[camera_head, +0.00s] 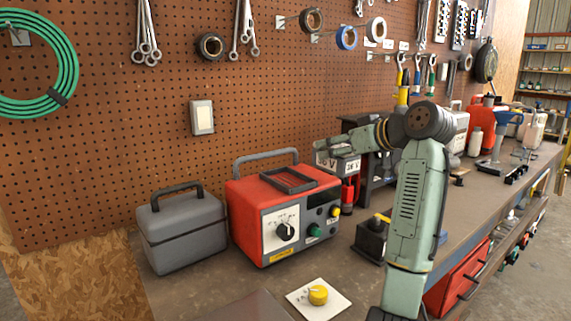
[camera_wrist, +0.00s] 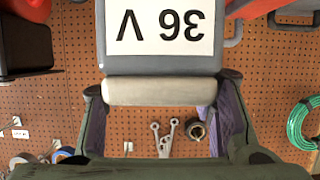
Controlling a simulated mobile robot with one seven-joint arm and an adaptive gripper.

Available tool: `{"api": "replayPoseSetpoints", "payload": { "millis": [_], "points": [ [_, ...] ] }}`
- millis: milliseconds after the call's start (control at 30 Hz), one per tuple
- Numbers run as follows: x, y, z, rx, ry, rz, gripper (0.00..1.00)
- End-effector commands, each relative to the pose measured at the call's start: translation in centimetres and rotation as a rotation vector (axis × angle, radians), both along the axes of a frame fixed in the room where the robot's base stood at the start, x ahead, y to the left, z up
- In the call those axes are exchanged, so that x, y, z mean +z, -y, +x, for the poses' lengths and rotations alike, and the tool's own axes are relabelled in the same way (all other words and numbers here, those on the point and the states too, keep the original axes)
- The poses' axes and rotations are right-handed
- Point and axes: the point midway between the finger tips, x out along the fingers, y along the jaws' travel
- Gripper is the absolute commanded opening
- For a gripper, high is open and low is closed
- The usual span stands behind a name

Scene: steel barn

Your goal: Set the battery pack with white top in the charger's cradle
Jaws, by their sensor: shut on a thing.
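The battery pack (camera_head: 338,166) is a grey block with a white "36 V" label. My gripper (camera_head: 352,141) is shut on its upper end and holds it upright in the air above the bench. In the wrist view, the pack (camera_wrist: 160,62) sits between both fingers of my gripper (camera_wrist: 162,95), with a pale bar across its top end. The red charger (camera_head: 262,212) stands on the bench to the left of the pack, with a dial on its front. Its cradle (camera_head: 287,180) is an empty dark frame on top. The pack is apart from the cradle, to its right.
A grey case (camera_head: 182,232) stands left of the charger, and the charger's grey handle (camera_head: 265,158) rises behind the cradle. The pegboard (camera_head: 110,150) is behind.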

Motion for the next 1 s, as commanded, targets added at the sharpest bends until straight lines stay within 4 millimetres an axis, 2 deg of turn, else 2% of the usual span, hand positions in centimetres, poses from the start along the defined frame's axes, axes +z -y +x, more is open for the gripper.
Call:
{"api": "replayPoseSetpoints", "payload": {
  "millis": [33,300,500,667,1000],
  "points": [
    [0.4,-1.5,0.5,0.004,0.005,-0.001,0.0],
    [-0.2,-7.8,2.8,0.003,0.003,0.0,0.0],
    [-0.6,-10.9,4.0,0.001,0.004,0.001,0.0],
    [-1.0,-11.6,4.3,-0.001,0.004,0.001,0.0],
    [-4.3,-11.6,4.3,-0.001,0.004,0.001,0.0]
  ]
}}
